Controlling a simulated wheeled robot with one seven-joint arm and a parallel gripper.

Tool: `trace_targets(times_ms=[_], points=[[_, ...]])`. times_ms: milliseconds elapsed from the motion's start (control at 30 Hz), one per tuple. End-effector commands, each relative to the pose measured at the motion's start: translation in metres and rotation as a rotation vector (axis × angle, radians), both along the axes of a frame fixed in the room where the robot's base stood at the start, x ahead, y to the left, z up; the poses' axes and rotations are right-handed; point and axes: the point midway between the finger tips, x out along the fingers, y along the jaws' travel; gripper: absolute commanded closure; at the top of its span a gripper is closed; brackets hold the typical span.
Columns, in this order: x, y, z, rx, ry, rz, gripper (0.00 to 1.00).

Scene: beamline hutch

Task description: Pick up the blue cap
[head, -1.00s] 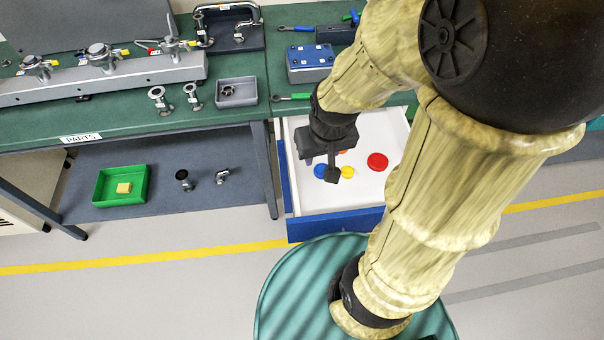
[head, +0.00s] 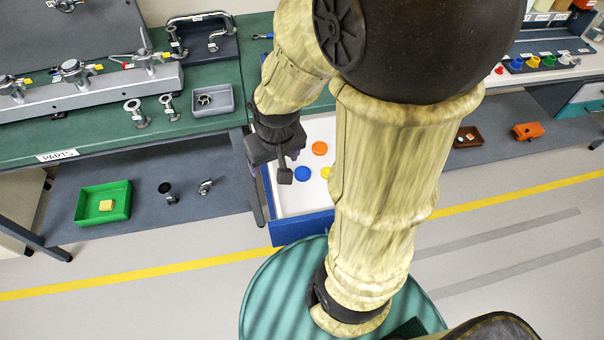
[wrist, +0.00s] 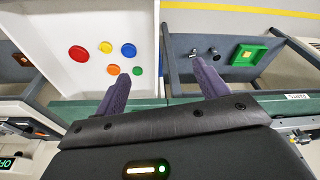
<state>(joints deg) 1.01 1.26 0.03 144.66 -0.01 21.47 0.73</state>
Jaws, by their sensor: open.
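The blue cap (head: 302,174) lies flat in the white drawer, just right of my gripper (head: 284,178) in the head view. In the wrist view the blue cap (wrist: 128,50) lies beyond my left finger's tip, apart from it. My gripper (wrist: 161,72) is open and empty. Its two fingers lie on either side of the drawer's side edge in that view, the left one over the drawer, the right one over the outside.
The drawer (wrist: 95,15) also holds red (wrist: 78,53), yellow (wrist: 105,47), orange (wrist: 113,69) and green (wrist: 136,70) caps close to the blue one. The green bench (head: 110,135) stands behind. A green tray (head: 88,212) with a yellow block sits on the lower shelf.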

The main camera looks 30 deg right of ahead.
Motion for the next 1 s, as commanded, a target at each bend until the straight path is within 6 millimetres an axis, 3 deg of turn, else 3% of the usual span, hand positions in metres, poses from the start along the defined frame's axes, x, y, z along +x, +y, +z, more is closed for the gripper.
trace_targets(times_ms=[167, 300, 433, 600, 1000], points=[[0.043, -0.03, -0.036, 0.014, 0.058, -0.14, 0.25], [0.084, -0.07, -0.069, 0.031, 0.123, -0.297, 0.25], [0.11, -0.108, -0.094, 0.048, 0.178, -0.424, 0.25], [0.124, -0.133, -0.106, 0.06, 0.213, -0.507, 0.25], [0.124, -0.133, -0.107, 0.061, 0.217, -0.511, 0.25]])
